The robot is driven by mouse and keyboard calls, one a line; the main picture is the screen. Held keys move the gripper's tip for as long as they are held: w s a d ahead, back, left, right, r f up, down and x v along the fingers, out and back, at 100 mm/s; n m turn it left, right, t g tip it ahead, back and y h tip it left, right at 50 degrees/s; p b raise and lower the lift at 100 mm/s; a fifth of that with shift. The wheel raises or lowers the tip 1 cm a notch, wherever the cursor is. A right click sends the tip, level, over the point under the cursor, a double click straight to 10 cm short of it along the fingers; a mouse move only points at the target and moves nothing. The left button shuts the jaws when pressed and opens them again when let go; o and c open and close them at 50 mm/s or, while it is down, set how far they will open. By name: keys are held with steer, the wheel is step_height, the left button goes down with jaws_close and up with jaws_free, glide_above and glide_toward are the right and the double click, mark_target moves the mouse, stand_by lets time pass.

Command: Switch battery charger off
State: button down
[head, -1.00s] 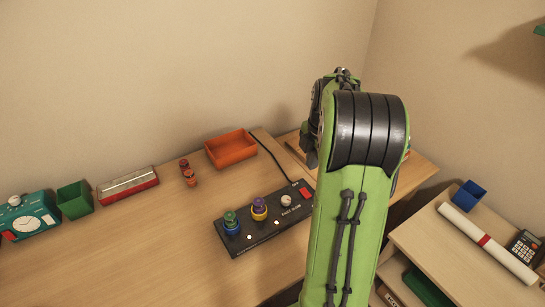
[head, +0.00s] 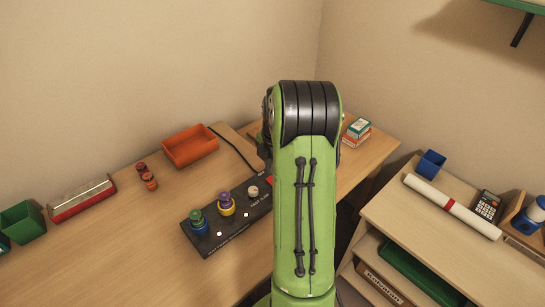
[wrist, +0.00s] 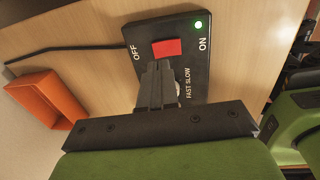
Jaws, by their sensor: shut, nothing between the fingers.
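The battery charger (head: 212,241) is a long black box on the desk in the head view. It has batteries standing on it and a cable at the back. In the wrist view its end panel (wrist: 190,27) carries a red switch (wrist: 167,48) between the words OFF and ON, above FAST SLOW. In the head view my arm hides the gripper and much of the charger's right end.
A red-and-silver box (head: 82,198) and a green bin (head: 22,224) are farther left. A small box (head: 356,131) stands right of my arm. The front desk is clear.

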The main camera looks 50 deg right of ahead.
mark_target(269, 179)
steer(key=f, duration=0.3)
steer(key=f+b, duration=0.1)
steer(key=shift+w+f, duration=0.15)
steer(key=shift+w, duration=0.1)
